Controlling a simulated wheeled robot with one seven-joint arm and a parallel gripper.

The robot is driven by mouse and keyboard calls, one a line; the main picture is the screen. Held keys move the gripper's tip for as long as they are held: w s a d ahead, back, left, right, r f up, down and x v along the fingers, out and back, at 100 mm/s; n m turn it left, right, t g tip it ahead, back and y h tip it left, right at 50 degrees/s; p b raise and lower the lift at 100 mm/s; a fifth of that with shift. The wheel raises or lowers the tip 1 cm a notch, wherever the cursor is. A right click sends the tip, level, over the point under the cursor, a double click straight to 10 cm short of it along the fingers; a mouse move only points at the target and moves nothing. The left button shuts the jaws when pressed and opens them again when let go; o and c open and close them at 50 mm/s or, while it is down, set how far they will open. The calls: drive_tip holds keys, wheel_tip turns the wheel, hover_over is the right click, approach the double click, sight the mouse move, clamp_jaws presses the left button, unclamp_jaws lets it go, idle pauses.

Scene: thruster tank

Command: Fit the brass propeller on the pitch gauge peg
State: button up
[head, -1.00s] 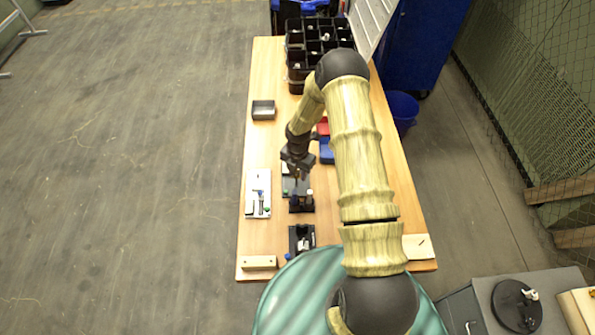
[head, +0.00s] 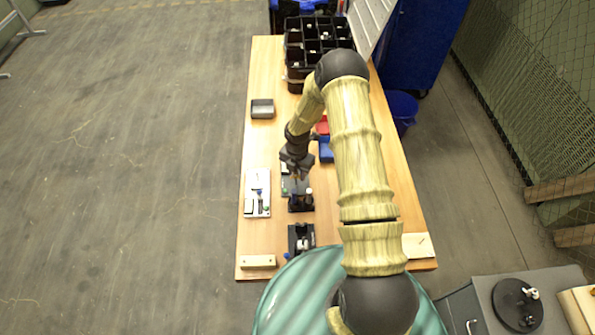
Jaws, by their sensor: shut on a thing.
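My gripper (head: 297,176) hangs over the left half of the wooden bench, its fingers pointing down. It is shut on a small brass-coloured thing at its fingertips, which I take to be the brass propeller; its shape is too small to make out. Just below it in the picture stands a dark fixture (head: 301,203) with small upright parts, beside a grey plate (head: 293,187). A second dark fixture (head: 301,238) with a pale part stands nearer me. I cannot tell which fixture is the pitch gauge, and no peg shows clearly.
A white board (head: 257,194) with small tools lies left of the fixtures.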

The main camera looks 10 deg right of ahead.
sight(297, 177)
drive_tip(key=shift+f+b, duration=1.75)
drive_tip(key=shift+f, duration=0.65)
idle(0.8)
drive_tip(key=o, duration=1.1)
wheel_tip(297, 177, up, 18)
drive_tip(key=b, duration=0.2)
drive_tip(key=shift+f, duration=0.25)
